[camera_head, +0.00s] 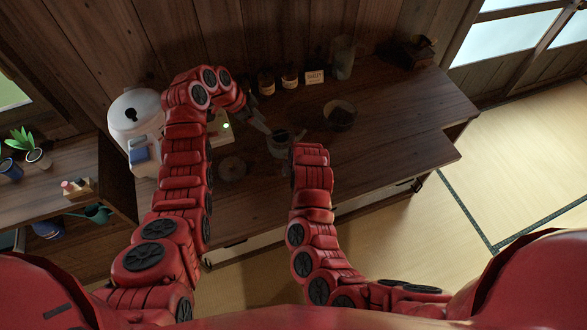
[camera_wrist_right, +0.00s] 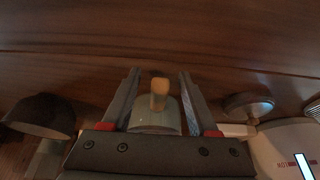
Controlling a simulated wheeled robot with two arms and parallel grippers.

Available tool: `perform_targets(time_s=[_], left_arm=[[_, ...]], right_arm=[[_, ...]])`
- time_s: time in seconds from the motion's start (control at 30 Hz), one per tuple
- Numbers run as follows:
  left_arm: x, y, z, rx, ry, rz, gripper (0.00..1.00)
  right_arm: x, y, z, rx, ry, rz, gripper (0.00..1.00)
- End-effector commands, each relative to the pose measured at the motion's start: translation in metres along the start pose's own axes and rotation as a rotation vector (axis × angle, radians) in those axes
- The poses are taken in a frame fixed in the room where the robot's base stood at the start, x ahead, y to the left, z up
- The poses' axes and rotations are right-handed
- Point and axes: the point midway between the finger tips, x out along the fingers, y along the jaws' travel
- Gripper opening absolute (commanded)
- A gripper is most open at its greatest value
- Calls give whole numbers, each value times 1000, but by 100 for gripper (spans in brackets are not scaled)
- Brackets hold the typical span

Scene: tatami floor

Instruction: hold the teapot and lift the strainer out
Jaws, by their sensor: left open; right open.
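The grey-green teapot (camera_head: 277,147) stands on the dark wooden counter, with a dark opening on top. In the right wrist view its rounded body (camera_wrist_right: 152,125) and a tan stub (camera_wrist_right: 159,92), perhaps its handle, lie between the open fingers of my right gripper (camera_wrist_right: 159,82). I cannot tell whether the fingers touch it. My left gripper (camera_head: 262,124) is open, just above and left of the teapot's top in the head view. The strainer is too small and dark to make out. My right arm hides its own gripper in the head view.
A dark round bowl (camera_head: 340,115) stands right of the teapot. A flat round disc (camera_head: 232,168) lies at left, near a white appliance (camera_head: 136,115). Bottles (camera_head: 266,82), a small sign (camera_head: 314,77) and a glass jug (camera_head: 343,57) line the back.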

Motion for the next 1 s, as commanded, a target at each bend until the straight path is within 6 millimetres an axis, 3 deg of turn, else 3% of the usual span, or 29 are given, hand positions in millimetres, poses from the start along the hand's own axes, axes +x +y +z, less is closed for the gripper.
perform_targets(time_s=[0.03, 0.3, 0.37, 1.0], left_arm=[[0, 0, 0, 0, 0, 0, 50], [0, 0, 0, 0, 0, 0, 50], [0, 0, 0, 0, 0, 0, 50], [0, 0, 0, 0, 0, 0, 50]], right_arm=[[0, 0, 0, 0, 0, 0, 56], [0, 0, 0, -1, 0, 0, 8], [0, 0, 0, -1, 0, 0, 0], [0, 0, 0, -1, 0, 0, 0]])
